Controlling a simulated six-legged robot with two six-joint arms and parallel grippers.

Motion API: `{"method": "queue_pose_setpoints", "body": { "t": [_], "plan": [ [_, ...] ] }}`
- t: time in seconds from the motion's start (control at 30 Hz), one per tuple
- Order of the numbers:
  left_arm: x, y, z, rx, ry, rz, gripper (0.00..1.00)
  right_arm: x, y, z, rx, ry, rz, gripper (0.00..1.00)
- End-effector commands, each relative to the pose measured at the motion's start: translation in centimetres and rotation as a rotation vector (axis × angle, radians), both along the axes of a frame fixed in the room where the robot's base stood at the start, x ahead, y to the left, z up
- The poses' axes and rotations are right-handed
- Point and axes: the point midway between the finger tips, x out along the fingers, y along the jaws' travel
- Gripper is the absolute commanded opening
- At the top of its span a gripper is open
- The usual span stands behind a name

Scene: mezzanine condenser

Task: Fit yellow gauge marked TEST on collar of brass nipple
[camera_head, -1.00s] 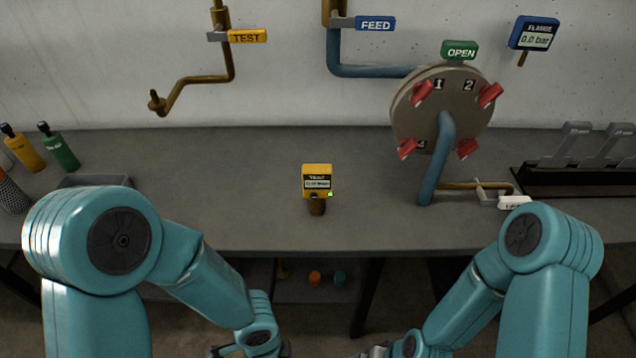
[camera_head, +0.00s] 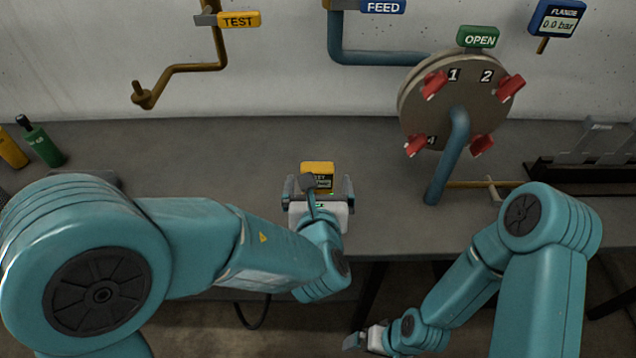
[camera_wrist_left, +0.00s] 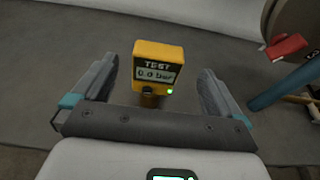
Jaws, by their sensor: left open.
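The yellow gauge marked TEST (camera_head: 318,168) stands upright on the grey bench on its short brass stem. It also shows in the left wrist view (camera_wrist_left: 158,52), with its screen reading 0.0 bar and a green light. My left gripper (camera_head: 318,188) is open, with one finger on each side of the gauge. In the left wrist view, gaps show between the gauge and both fingers (camera_wrist_left: 157,88). The brass nipple (camera_head: 143,97) is the upturned end of the brass TEST pipe at the back left. My right gripper (camera_head: 364,340) is low, in front of the bench; its jaws are unclear.
A round flange plate (camera_head: 455,105) with red clamps and a blue pipe (camera_head: 446,165) stands to the right. A blue FLANGE gauge (camera_head: 557,18) is on the wall. Green and yellow bottles (camera_head: 40,142) stand at the left. The bench between nipple and gauge is clear.

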Motion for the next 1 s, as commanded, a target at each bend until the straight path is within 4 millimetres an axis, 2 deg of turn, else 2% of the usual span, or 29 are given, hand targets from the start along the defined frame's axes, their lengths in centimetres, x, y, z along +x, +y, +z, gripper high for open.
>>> {"method": "queue_pose_setpoints", "body": {
  "t": [0.1,0.27,0.43,0.57,0.83,0.87,1.0],
  "plan": [
    [1.7,0.0,-0.5,0.000,0.002,0.002,1.00,0.0,0.0,0.3,0.000,0.000,0.000,1.00],
    [2.9,0.0,-0.8,0.001,0.002,0.002,1.00,0.0,0.0,0.5,0.000,0.000,0.000,1.00],
    [5.7,0.1,-1.0,0.000,0.003,0.003,1.00,0.0,0.0,1.7,0.000,0.000,0.000,1.00],
    [7.4,0.1,-1.7,-0.001,0.002,0.003,1.00,0.0,0.0,1.8,0.000,0.000,0.000,1.00],
    [7.9,0.0,-1.9,-0.001,0.002,0.000,1.00,0.0,0.0,1.8,0.000,0.000,0.000,1.00],
    [7.9,0.1,-1.9,-0.001,0.002,0.000,0.97,0.0,0.0,1.8,0.000,0.000,0.000,1.00],
    [7.9,0.1,-1.9,-0.001,0.002,0.000,0.51,0.0,0.0,1.8,0.000,0.000,0.000,1.00]
  ]
}}
